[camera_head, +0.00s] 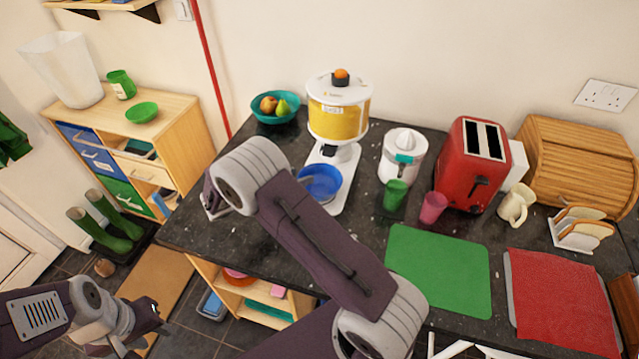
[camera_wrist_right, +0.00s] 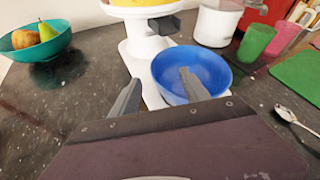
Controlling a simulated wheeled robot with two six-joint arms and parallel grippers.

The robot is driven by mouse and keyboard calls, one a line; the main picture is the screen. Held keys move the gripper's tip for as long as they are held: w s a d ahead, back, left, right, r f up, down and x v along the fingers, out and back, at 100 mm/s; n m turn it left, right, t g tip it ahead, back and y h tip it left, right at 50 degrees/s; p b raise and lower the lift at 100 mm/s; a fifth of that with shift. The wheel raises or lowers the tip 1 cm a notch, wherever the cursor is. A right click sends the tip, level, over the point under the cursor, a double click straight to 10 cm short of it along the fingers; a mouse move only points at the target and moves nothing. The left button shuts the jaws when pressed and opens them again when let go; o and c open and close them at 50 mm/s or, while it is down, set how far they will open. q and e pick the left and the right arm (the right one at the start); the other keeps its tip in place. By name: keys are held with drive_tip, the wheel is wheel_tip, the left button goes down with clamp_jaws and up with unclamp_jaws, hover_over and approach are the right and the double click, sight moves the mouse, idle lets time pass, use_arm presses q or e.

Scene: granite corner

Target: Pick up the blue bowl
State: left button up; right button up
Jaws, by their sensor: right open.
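The blue bowl (camera_head: 322,183) stands upright on the white base of the juice dispenser (camera_head: 338,110), below its tap. In the right wrist view the bowl (camera_wrist_right: 210,62) is just ahead of my right gripper (camera_wrist_right: 160,76). That gripper is open and empty. One finger overlaps the bowl's inside in the picture, the other is left of its rim; I cannot tell whether either touches. In the head view my right arm hides most of this gripper. My left gripper (camera_head: 148,314) is low at the left, away from the counter; its fingers are unclear.
A teal fruit bowl (camera_head: 275,106) stands left of the dispenser. A citrus juicer (camera_head: 402,156), a green cup (camera_head: 395,194), a pink cup (camera_head: 433,207) and a red toaster (camera_head: 473,165) stand to the right. A spoon (camera_wrist_right: 292,122) lies on the counter. The counter's left end is clear.

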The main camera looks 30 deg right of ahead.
sight(309, 174)
drive_tip(key=shift+d, duration=0.3)
drive_tip(key=p+x, duration=0.1)
drive_tip(key=x, duration=0.3)
drive_tip(key=shift+d+f, duration=0.25)
drive_tip(key=shift+d, duration=0.05)
drive_tip(key=shift+a, duration=0.1)
drive_tip(key=shift+s+r, duration=0.1)
clamp_jaws()
